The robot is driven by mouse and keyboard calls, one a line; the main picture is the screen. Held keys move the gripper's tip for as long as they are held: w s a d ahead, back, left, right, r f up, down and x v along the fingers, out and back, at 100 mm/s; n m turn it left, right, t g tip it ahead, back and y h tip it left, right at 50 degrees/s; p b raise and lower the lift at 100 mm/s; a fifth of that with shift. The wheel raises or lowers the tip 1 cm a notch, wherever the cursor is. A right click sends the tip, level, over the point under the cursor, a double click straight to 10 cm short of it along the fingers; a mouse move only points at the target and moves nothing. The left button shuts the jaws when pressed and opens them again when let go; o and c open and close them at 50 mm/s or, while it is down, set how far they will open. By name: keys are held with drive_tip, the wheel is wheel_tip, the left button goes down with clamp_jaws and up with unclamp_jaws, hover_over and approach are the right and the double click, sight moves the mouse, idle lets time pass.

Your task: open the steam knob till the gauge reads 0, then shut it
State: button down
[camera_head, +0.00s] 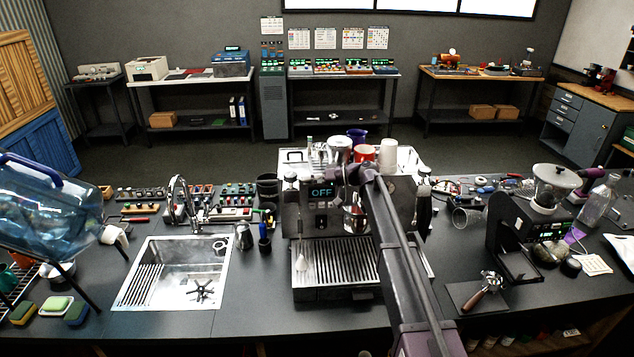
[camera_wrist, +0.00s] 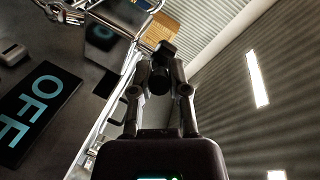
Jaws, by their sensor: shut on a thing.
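The espresso machine (camera_head: 335,285) stands in the middle of the counter. Its front display (camera_head: 322,191) reads OFF, and the same display (camera_wrist: 38,110) shows turned on its side in the wrist view. My gripper (camera_wrist: 161,68) is at the upper front of the machine, with its fingers closed around a small dark knob (camera_wrist: 163,49). In the head view my arm hides most of the gripper and the knob. I cannot make out the gauge or its reading in either view.
A sink (camera_head: 170,275) is left of the machine, with a large water bottle (camera_head: 45,200) beyond it. A grinder (camera_head: 525,230) and a portafilter (camera_head: 486,286) are at the right. Cups (camera_head: 389,155) stand on top of the machine.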

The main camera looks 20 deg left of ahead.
drive_tip(key=shift+w, duration=0.15)
drive_tip(key=c, duration=0.6)
unclamp_jaws()
drive_tip(key=shift+f, duration=0.1)
drive_tip(key=shift+c, duration=0.2)
